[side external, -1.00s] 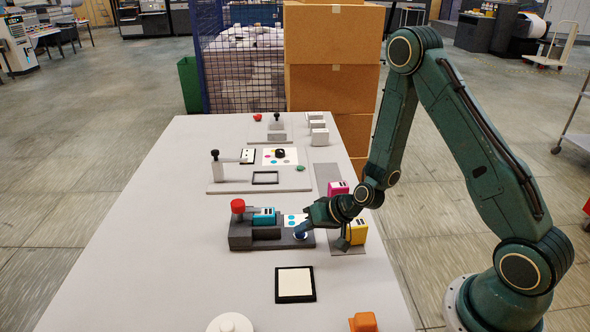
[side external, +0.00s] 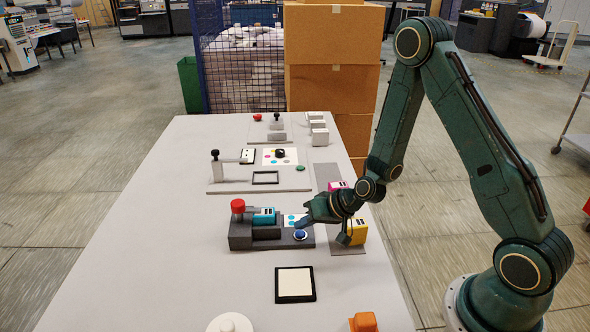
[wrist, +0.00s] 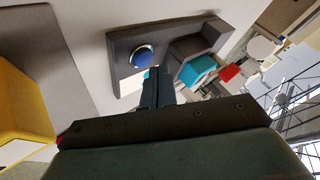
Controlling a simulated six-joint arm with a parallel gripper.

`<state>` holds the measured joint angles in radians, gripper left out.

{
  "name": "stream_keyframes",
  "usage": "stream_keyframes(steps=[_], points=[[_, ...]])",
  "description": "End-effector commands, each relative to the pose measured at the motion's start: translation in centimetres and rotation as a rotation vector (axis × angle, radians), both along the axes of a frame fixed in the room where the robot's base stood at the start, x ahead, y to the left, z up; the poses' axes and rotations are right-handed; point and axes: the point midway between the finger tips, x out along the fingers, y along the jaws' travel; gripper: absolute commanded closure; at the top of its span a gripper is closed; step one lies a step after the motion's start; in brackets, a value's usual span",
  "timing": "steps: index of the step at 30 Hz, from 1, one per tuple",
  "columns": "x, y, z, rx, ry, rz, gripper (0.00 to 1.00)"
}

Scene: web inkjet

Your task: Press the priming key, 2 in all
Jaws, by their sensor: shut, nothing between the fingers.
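A blue round key (side external: 300,235) with a pale rim sits at the right end of a dark grey block (side external: 240,242). The wrist view shows the same blue key (wrist: 142,57), uncovered. My gripper (side external: 299,224) is shut and empty, its tips a little above the key and apart from it. In the wrist view the closed fingers (wrist: 157,76) point toward the block, just beside the key in the picture. No marking on the key can be read.
The block also carries a red knob (side external: 238,205) and a cyan cartridge (side external: 264,216). A yellow cartridge (side external: 356,231) stands close right of my gripper, a magenta one (side external: 338,186) behind. A black-framed white pad (side external: 295,284) lies in front. The table's left side is clear.

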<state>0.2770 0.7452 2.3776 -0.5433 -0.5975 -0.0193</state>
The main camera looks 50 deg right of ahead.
Motion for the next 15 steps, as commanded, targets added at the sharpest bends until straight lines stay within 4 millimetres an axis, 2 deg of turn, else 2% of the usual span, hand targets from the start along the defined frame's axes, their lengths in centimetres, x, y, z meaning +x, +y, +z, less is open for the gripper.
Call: stream_keyframes(steps=[8,15], points=[[0.0,0.0,0.4,0.0,-0.002,0.001,1.0],[0.1,0.0,1.9,-0.001,-0.003,0.001,1.0]])
